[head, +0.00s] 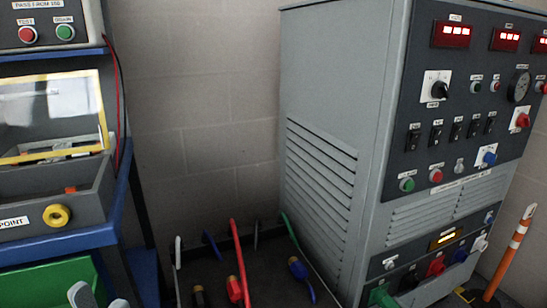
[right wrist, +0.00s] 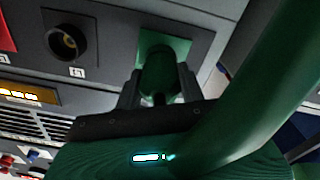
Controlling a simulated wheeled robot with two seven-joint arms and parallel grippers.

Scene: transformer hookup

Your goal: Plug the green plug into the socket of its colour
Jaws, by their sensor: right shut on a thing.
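The green plug (right wrist: 157,78) is held between the grey fingers of my right gripper (right wrist: 158,88). In the right wrist view it is lined up with the green socket (right wrist: 178,48) and overlaps its plate. I cannot tell how deep it sits. The green socket also shows at the lower edge of the head view (head: 381,297), at the near end of the cabinet's socket row. A broad green band, apparently the cable, crosses the right wrist view close to the camera and hides part of the panel.
Beside the green socket is a black socket (right wrist: 68,42), then a red socket (head: 436,266). The grey cabinet (head: 330,90) stands at right. A dark rack (head: 215,275) holds other plugs and cables. An orange-white post (head: 515,245) stands far right; a blue workbench (head: 70,243) is at left.

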